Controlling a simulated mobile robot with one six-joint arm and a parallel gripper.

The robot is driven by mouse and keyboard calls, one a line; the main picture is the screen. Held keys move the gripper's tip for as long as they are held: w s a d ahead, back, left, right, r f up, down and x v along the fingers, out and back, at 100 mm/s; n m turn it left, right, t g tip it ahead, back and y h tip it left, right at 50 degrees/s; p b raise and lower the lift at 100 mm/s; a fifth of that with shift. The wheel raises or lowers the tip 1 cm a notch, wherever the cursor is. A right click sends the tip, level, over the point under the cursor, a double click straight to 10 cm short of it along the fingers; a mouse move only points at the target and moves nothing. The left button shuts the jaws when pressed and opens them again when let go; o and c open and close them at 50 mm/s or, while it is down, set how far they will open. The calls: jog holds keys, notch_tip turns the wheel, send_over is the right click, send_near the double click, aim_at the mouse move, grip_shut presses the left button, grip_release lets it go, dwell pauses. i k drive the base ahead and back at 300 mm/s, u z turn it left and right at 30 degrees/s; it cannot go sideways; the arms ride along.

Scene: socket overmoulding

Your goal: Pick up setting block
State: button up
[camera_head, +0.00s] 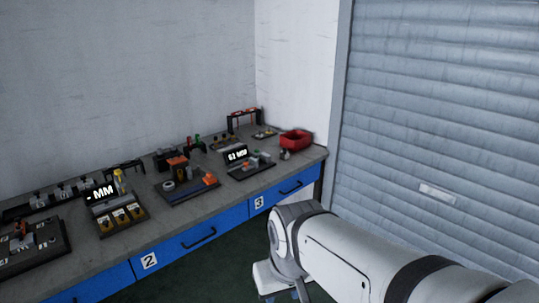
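I cannot tell which piece is the setting block, as the parts on the workbench (225,207) are small and far off. A dark tray (190,190) in the middle of the bench holds an orange block and a grey ring. To its right, another tray (250,172) holds small grey parts by a lit display (238,155). My white arm reaches in from the lower right, in front of the bench. Its jaws do not show; they are hidden or below the picture edge.
A red bin (296,139) stands at the bench's far right end. A display reading MM (103,192) stands with a tray at left. Blue drawers (200,238) with black handles line the bench front. A grey roller shutter (440,120) closes the right side.

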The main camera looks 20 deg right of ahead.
aim_at(284, 154)
jog(key=z, duration=0.95)
jog(key=i, duration=2.9)
jog(key=u, duration=0.1)
